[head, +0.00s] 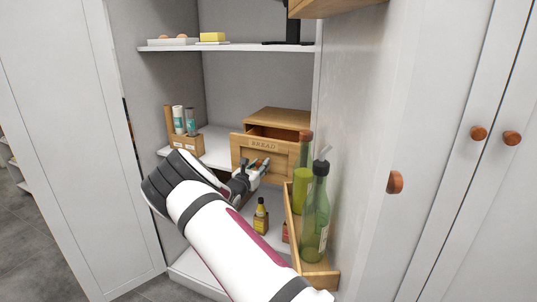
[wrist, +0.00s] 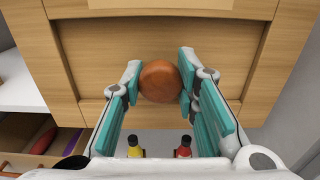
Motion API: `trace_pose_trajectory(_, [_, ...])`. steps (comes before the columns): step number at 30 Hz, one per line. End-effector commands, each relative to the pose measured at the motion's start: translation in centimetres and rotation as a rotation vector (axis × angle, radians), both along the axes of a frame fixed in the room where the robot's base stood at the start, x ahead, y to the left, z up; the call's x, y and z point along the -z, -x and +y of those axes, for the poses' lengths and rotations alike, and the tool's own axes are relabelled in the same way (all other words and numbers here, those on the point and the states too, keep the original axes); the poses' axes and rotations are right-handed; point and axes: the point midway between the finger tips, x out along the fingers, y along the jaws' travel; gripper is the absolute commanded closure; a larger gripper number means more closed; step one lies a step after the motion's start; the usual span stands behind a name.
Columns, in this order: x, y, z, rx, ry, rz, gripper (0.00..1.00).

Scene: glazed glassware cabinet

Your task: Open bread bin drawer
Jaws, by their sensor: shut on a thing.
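The wooden bread bin (head: 280,116) stands on the middle shelf of the cabinet. Its drawer front, lettered BREAD (head: 263,146), stands out from the bin body, and a dark gap shows behind its top edge. My gripper (head: 256,171) is at the lower part of this front. In the wrist view the round brown knob (wrist: 160,82) sits between the teal fingers of my gripper (wrist: 159,85), and the gripper is shut on it. The knob is hidden by my gripper in the head view.
A wooden door rack with a tall green bottle (head: 316,212) stands close at the right of my arm. A wooden caddy (head: 186,144) is at the left of the shelf. An upper shelf (head: 230,47) runs above.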

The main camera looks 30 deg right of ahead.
Motion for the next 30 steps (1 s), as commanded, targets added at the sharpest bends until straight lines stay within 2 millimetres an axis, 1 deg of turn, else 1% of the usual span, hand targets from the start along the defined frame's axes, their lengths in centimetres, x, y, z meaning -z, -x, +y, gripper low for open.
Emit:
trace_pose_trajectory(1, [-0.2, 0.8, 0.7, 0.0, 0.0, 0.002, 1.0])
trace_pose_trajectory(3, [-0.1, 1.5, 1.5, 0.001, -0.001, 0.002, 1.0])
trace_pose_trajectory(9, [-0.1, 2.6, 3.0, 0.002, 0.0, 0.0, 1.0])
trace_pose_trajectory(14, [0.0, 2.9, 3.5, 0.003, -0.001, -0.001, 1.0])
trace_pose_trajectory(23, [0.1, 2.9, 3.5, 0.004, -0.001, -0.001, 1.0])
trace_pose_trajectory(24, [0.1, 2.9, 3.5, 0.004, -0.001, -0.001, 0.68])
trace_pose_trajectory(26, [0.1, 2.9, 3.5, 0.003, 0.0, 0.0, 0.54])
trace_pose_trajectory(27, [0.1, 2.9, 3.5, 0.003, 0.0, 0.0, 0.51])
trace_pose_trajectory(30, [0.0, 2.9, 3.5, 0.003, 0.0, 0.0, 0.51])
